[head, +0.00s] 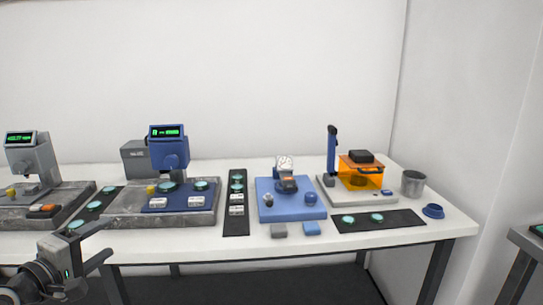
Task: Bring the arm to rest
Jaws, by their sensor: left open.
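My left gripper (92,250) is in the lower left of the head view, in front of the white bench's front edge. Its two fingers are apart and nothing shows between them. It appears clear of the things on the bench. My right gripper is not in view.
The white bench (350,239) carries a grey gauge (30,155), a blue gauge (169,150) on a stone base, a blue dial stand (290,205), an orange-windowed instrument (361,176), dark mats with teal discs (377,217) and a metal cup (413,183). Another table (524,240) stands far right.

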